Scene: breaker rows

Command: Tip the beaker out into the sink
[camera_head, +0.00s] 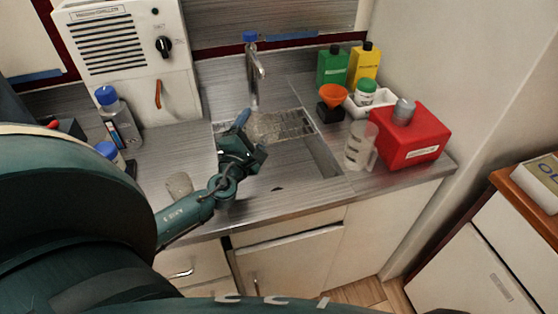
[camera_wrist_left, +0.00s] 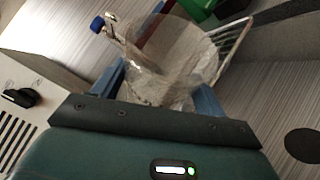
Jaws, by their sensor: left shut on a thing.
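My left gripper (camera_head: 246,130) is over the sink (camera_head: 318,158), its fingers shut on a clear glass beaker (camera_head: 266,127). In the left wrist view the beaker (camera_wrist_left: 172,62) sits between the two blue fingers (camera_wrist_left: 160,92) and points away from the palm. It looks tilted, but the exact angle is hard to tell. It is see-through, and I cannot tell whether liquid is in it. The tap (camera_head: 254,72) stands behind the beaker at the back of the sink. My right gripper is not in view.
Right of the sink stand a clear graduated vessel (camera_head: 360,146), a red container (camera_head: 412,140), an orange funnel (camera_head: 334,96), green (camera_head: 332,66) and yellow (camera_head: 364,64) bottles. A small glass (camera_head: 179,185) stands left. A white metal cabinet (camera_head: 128,58) is behind. The sink's right side is clear.

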